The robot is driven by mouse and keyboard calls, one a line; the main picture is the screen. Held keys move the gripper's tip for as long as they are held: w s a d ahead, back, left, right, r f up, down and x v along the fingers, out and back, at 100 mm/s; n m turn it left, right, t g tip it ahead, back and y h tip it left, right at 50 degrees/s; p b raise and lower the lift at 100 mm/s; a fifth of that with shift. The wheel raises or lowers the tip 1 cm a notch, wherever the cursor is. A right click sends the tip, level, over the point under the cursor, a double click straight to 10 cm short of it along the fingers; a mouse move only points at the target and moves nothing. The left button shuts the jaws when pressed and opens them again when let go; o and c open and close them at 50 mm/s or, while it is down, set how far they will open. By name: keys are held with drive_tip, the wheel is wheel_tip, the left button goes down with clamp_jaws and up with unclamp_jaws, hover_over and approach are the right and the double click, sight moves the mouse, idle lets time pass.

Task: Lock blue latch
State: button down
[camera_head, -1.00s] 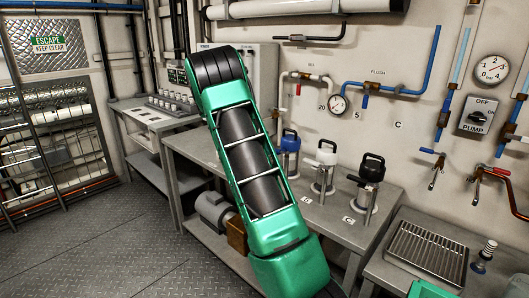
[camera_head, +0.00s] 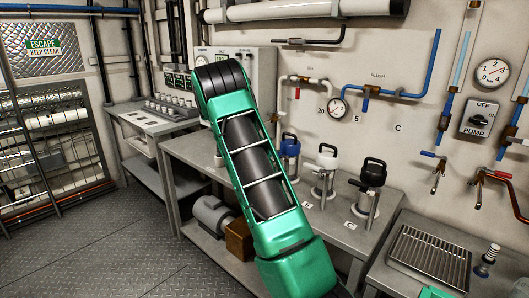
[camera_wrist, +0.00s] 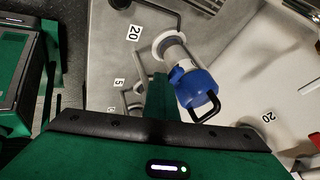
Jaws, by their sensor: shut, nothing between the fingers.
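A blue-topped canister (camera_head: 289,147) with a black handle stands on the grey bench, just right of my green arm in the head view. In the wrist view its blue head (camera_wrist: 197,88) is close, on a white body, with a black loop handle and a small blue tab on its side. Which part is the latch I cannot tell. My gripper (camera_wrist: 160,92) shows in the wrist view as a narrow green piece, shut and empty, just left of the blue head. A gap or contact between them is unclear. My arm hides the gripper in the head view.
A white-topped canister (camera_head: 326,160) and a black-topped canister (camera_head: 372,175) stand to the right on the bench (camera_head: 335,225). Pipes and a gauge (camera_head: 337,107) are on the wall behind. A drain grate (camera_head: 430,255) lies at the right.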

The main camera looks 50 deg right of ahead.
drive_tip(key=shift+w+d+r, duration=0.15)
drive_tip(key=shift+d+r, duration=0.05)
drive_tip(key=shift+d, duration=0.3)
drive_tip(key=w+a+r, duration=0.3)
drive_tip(key=a+r, duration=0.4)
drive_tip(key=a, duration=0.2)
drive_tip(key=shift+w+a+r, duration=0.25)
drive_tip(key=shift+w+a, duration=0.1)
drive_tip(key=shift+w, duration=0.05)
